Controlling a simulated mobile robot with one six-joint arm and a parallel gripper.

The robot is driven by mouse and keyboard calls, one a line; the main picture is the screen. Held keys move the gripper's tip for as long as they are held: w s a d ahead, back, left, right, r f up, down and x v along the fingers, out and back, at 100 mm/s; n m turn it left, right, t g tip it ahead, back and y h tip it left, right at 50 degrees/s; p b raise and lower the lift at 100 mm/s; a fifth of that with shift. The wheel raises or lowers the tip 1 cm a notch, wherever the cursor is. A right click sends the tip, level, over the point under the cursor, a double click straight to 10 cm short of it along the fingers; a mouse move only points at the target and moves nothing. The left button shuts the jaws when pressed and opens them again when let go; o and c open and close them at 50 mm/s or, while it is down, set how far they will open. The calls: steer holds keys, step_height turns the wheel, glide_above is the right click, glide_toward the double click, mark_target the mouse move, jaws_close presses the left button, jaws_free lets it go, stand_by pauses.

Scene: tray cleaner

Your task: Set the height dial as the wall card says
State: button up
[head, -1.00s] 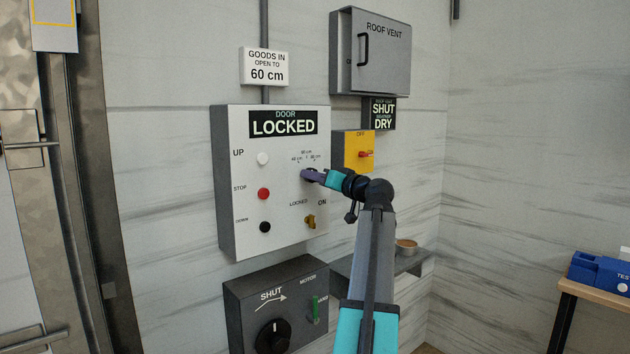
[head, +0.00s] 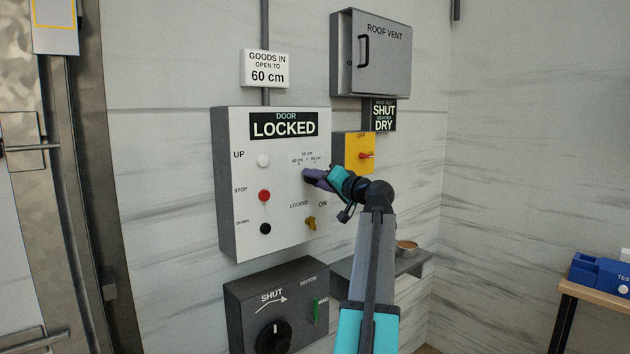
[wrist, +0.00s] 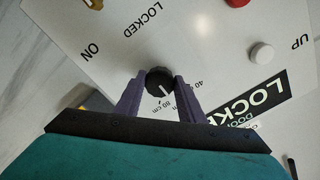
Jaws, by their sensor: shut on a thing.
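The wall card (head: 265,69) reads "GOODS IN OPEN TO 60 cm". The white door panel (head: 236,215) shows "DOOR LOCKED". Its height dial (wrist: 158,80) is a round black knob with a white pointer line, seen in the wrist view. My gripper (wrist: 159,86) has its purple fingers shut on the dial, one on each side. The pointer runs down in that picture toward a partly blurred "cm" mark, and the 40 mark lies to its right. I cannot tell exactly where it points. In the head view my gripper (head: 308,175) covers much of the dial.
White, red and black buttons (head: 264,195) are left of the dial. A yellow key switch (head: 311,222) is below it. A yellow box with a red handle (head: 360,153) is close to my wrist. The motor box (head: 247,300) and a shelf (head: 415,262) are lower.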

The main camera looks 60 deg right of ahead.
steer(key=o, duration=1)
steer(key=shift+o, duration=0.2)
steer(key=shift+s, duration=0.15)
steer(key=b+v, duration=0.2)
steer(key=v, duration=1.1)
steer(key=shift+s+a+b, duration=0.2)
steer(key=shift+s+b, duration=0.05)
steer(key=shift+b, duration=0.05)
steer(key=shift+s, duration=0.1)
